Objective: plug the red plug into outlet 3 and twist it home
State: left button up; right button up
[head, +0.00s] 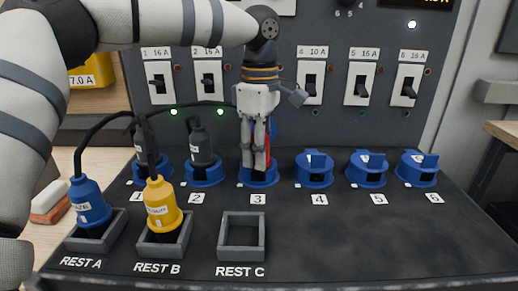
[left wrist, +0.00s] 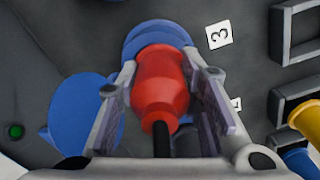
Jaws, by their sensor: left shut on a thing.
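The red plug (left wrist: 160,82) is between the fingers of my left gripper (left wrist: 165,110), which is shut on it. In the head view my left gripper (head: 258,150) points down over outlet 3 (head: 258,179), and only a strip of the red plug (head: 268,150) shows behind the fingers. The plug's lower end is at the blue socket of outlet 3, which also shows in the left wrist view (left wrist: 155,32). The plug looks roughly upright. I cannot tell how deep it sits or whether it is twisted. My right gripper is not in view.
Black plugs stand in outlet 1 (head: 146,174) and outlet 2 (head: 204,175). Outlets 4 (head: 314,172), 5 (head: 367,172) and 6 (head: 417,172) hold no plug. A blue plug (head: 90,205) and a yellow plug (head: 162,205) stand in Rest A and Rest B. Rest C (head: 242,217) is empty.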

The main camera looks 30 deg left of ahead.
pick_arm(q)
jog(key=shift+m, duration=0.7)
jog(key=o, duration=1.3)
jog(key=shift+o, duration=0.2)
